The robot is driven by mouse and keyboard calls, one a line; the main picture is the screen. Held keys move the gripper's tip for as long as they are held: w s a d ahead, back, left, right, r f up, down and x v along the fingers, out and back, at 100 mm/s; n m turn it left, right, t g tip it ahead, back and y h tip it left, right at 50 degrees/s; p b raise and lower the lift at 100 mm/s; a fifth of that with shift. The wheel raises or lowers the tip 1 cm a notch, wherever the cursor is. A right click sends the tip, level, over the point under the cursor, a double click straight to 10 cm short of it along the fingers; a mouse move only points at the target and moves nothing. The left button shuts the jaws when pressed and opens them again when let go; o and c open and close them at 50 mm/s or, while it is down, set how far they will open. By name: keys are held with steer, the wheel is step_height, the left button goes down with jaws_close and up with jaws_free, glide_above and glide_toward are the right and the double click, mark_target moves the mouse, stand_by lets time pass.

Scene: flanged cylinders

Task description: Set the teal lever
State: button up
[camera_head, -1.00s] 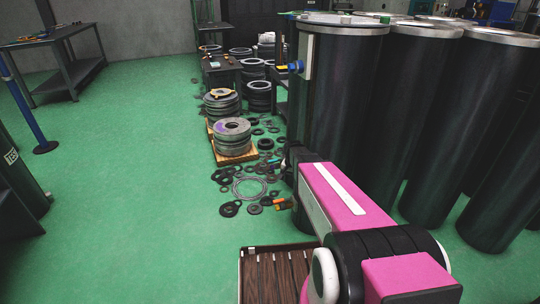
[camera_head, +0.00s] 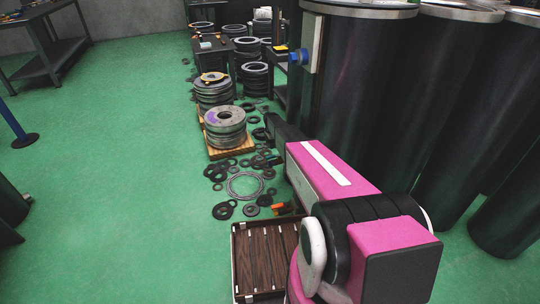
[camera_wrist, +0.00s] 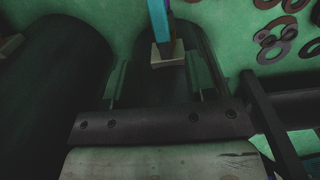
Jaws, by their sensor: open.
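A teal-blue bar (camera_wrist: 158,18) with a thin purple edge comes down from the top of the wrist view and meets a small pale block (camera_wrist: 167,54). I take this bar for the teal lever, but only part of it shows. My gripper (camera_wrist: 164,80) is open, with its two thin fingers apart and a dark cylinder behind them. The bar and block lie ahead of the gap between the fingers, and I see no contact. In the head view a blue fitting (camera_head: 298,57) sits on a pale plate (camera_head: 312,40) on the nearest cylinder's side. My gripper's fingers are not clear there.
Tall dark flanged cylinders (camera_head: 370,100) fill the right. Stacked discs (camera_head: 225,128) stand on a wooden pallet, with loose rings (camera_head: 245,185) on the floor. An open slatted case (camera_head: 265,260) lies beside my arm. The green floor at left is mostly clear.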

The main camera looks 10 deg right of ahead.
mark_target(271, 156)
step_height(271, 156, down, 10)
steer(key=shift+r, duration=0.15)
stand_by(0.3)
jaws_close()
